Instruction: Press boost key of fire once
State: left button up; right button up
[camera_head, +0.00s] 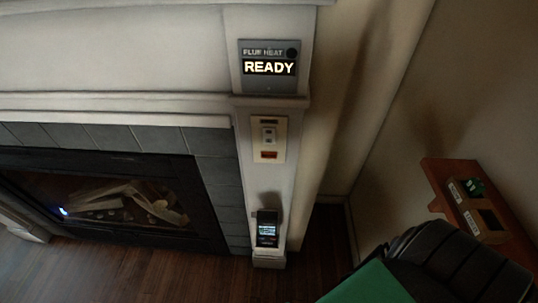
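The fireplace (120,166) fills the left side, with a dark frame, grey tiles and logs (120,200) behind its opening. A small blue-white light shows at the opening's lower left. On its right pillar, a grey display (268,67) reads "FLUE HEAT" and "READY". Below it is a pale control plate (268,138) with small grey keys and a red key (268,155). Lower down, a dark handheld-like unit (267,229) with a lit screen sits against the pillar. The key labels are too small to read, so I cannot tell which is boost. Neither gripper is in view.
A reddish wooden shelf (440,180) on the right wall holds a small green item (474,187) and labelled pale plates. A black padded, chair-like thing (445,262) and a green surface (368,286) fill the lower right. Wooden floor (150,278) shows before the fireplace.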

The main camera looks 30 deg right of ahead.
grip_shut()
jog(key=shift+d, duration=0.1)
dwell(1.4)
